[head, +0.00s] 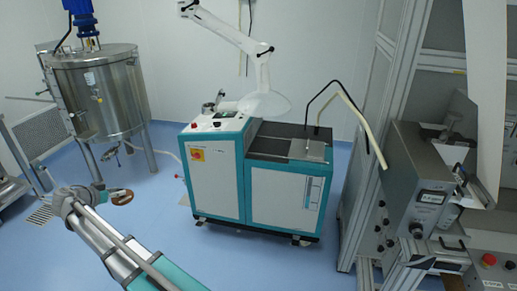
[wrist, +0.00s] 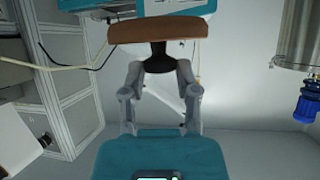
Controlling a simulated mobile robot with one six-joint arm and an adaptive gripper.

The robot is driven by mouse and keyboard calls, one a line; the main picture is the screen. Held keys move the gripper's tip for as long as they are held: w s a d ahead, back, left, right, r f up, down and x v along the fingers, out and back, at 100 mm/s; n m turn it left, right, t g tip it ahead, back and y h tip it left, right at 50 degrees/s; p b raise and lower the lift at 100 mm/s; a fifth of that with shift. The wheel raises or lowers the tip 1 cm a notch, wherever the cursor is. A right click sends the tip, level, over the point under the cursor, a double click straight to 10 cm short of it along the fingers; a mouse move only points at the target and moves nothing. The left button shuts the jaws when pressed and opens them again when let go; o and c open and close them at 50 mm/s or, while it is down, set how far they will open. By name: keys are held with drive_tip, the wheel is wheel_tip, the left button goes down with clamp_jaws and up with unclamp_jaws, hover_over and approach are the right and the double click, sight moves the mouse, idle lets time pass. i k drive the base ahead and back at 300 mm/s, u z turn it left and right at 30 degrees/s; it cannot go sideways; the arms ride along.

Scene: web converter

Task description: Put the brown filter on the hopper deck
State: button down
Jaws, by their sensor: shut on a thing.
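The brown filter (wrist: 158,30) is a flat brown piece held at the tips of my gripper (wrist: 158,55) in the wrist view. In the head view the filter (head: 123,197) is small, at the end of my gripper (head: 110,195) at lower left, in front of the machine and left of it. My gripper is shut on the filter. A teal-and-white machine (head: 215,178) stands at the centre with a dark flat deck (head: 268,146) on its lower right part. I cannot tell for sure that this is the hopper deck. The filter is well apart from it.
A steel tank (head: 105,95) on legs stands at the back left. A white jointed extraction arm (head: 225,30) hangs over the machine. Black and cream bent tubes (head: 345,95) rise over the deck's right side. Grey equipment (head: 420,190) fills the right. Blue floor (head: 160,235) before the machine is clear.

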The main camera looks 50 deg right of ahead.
sight(270, 150)
drive_tip(key=u, duration=0.65)
drive_tip(key=i, duration=0.1)
drive_tip(key=z, duration=2.6)
drive_tip(key=i, duration=0.95)
drive_tip(key=u, duration=0.2)
drive_tip(key=k, duration=0.35)
drive_tip(key=z, duration=0.1)
